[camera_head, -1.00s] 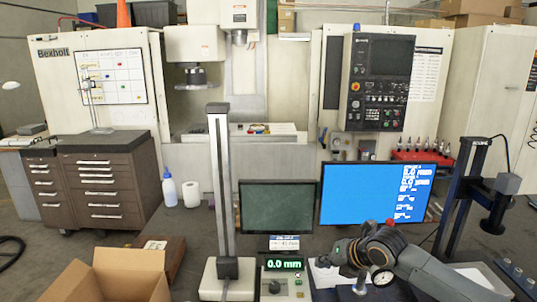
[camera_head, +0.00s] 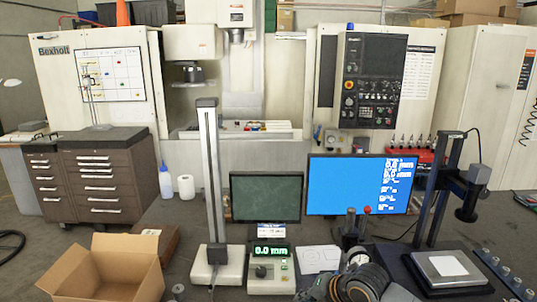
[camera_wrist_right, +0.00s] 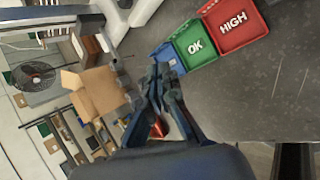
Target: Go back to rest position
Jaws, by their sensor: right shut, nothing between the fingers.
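My right gripper shows in the right wrist view (camera_wrist_right: 160,78); its fingers are together with nothing between them. In the head view my right arm is low at the bottom edge, right of centre, and the fingertips cannot be made out clearly. In the wrist view the fingers point toward the gap between an open cardboard box (camera_wrist_right: 98,95) and a row of bins: a blue one (camera_wrist_right: 166,57), a green OK bin (camera_wrist_right: 195,45) and a red HIGH bin (camera_wrist_right: 233,25). My left gripper is in neither current view.
The cardboard box (camera_head: 105,275) stands at the bottom left. A height gauge (camera_head: 211,180), a display unit reading 0.0 mm (camera_head: 270,272), two monitors and a dark stand with a metal plate (camera_head: 443,266) crowd the bench. A white sheet (camera_head: 318,260) lies between them.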

